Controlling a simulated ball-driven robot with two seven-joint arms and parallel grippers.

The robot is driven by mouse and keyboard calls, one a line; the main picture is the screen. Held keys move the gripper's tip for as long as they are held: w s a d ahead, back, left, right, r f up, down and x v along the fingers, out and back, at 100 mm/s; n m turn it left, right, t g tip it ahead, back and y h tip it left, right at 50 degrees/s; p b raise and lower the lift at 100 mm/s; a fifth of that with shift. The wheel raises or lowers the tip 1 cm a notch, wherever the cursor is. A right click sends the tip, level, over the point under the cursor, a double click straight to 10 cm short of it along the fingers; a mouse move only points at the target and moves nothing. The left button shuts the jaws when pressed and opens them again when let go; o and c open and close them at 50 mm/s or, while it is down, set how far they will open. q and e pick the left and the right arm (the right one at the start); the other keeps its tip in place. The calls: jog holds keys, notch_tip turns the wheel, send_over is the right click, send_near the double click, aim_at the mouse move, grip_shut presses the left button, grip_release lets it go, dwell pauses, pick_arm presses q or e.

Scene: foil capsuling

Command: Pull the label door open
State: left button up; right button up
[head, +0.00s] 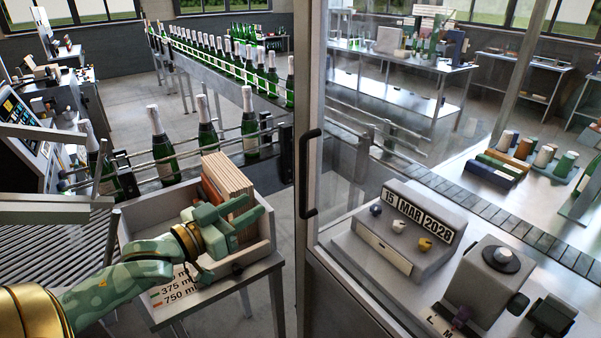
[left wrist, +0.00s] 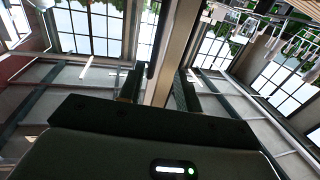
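The label door is a glass pane in a grey metal frame (head: 307,110). It stands upright right of the middle in the head view and looks shut. Its black bar handle (head: 309,173) is on the frame's near edge. My right gripper is not in view.
A grey crate (head: 127,228) with brown cards stands on a small table below my left gripper. Green bottles (head: 160,145) line the conveyor behind. Behind the glass are a date stamp unit (head: 415,235), a grey machine (head: 485,280) and coloured rolls (head: 520,150).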

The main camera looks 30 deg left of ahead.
aim_at(301, 178)
pick_arm(q)
jog(key=w+d, duration=0.1)
jog(key=w, duration=0.4)
jog(key=w+d, duration=0.1)
jog(key=w, duration=0.4)
jog(key=w+d, duration=0.1)
jog(key=w, duration=0.4)
jog(key=shift+w+d, duration=0.3)
jog(key=shift+w, duration=0.05)
grip_shut()
